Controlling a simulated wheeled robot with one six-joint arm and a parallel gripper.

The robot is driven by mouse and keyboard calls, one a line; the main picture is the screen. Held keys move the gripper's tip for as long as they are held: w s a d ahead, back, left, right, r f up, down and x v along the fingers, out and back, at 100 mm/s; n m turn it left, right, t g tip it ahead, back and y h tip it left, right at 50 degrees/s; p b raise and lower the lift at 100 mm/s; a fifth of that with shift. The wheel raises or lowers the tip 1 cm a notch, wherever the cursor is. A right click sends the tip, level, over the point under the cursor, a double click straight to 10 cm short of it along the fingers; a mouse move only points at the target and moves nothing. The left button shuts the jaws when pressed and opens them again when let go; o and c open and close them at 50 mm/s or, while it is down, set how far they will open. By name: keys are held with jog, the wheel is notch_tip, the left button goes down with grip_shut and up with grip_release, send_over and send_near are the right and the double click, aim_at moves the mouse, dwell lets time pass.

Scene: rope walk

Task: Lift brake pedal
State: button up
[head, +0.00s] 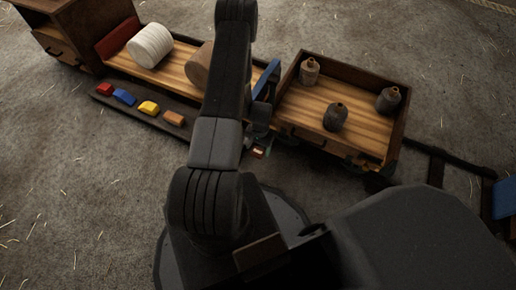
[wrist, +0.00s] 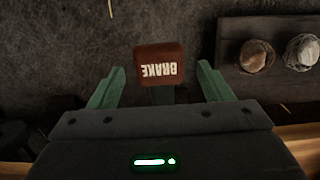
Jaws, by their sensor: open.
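The brake pedal (wrist: 159,62) is a small red-brown pad with "BRAKE" in white letters, upside down in the wrist view. A dark stem shows below it. My gripper (wrist: 160,78) is open, with one green finger to the left of the pedal and one to the right. Gaps show between the pad and both fingers, so it is not gripped. In the head view my gripper (head: 259,138) is small and partly hidden by my arm, and a small reddish patch (head: 258,152), apparently the pedal, shows just below it. I cannot tell the height of the fingers against the pad.
A wooden tray cart (head: 399,135) holding three dark or brown bobbin-like items stands right of my gripper. A blue panel (head: 266,80) rises close by. To the left are a white spool (head: 150,45), a brown spool (head: 198,68) and several coloured blocks (head: 148,107) on a ledge.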

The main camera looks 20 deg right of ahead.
aim_at(260, 148)
notch_tip(260, 148, up, 12)
jog(key=w+d+p, duration=0.1)
jog(key=p, duration=0.2)
jog(key=shift+d+r, duration=0.2)
jog(key=shift+r, duration=0.05)
jog(key=shift+w+f, duration=0.1)
jog(key=f+b, duration=0.1)
jog(key=f, duration=0.3)
jog(key=s+a+f+b, duration=0.1)
jog(key=f, duration=0.4)
jog(key=f+b, duration=0.2)
jog(key=f, duration=0.2)
jog(key=shift+s+a+f, duration=0.15)
jog(key=shift+a+f, duration=0.15)
jog(key=shift+f, duration=0.05)
jog(key=shift+s+a+f, duration=0.1)
jog(key=shift+f, duration=0.35)
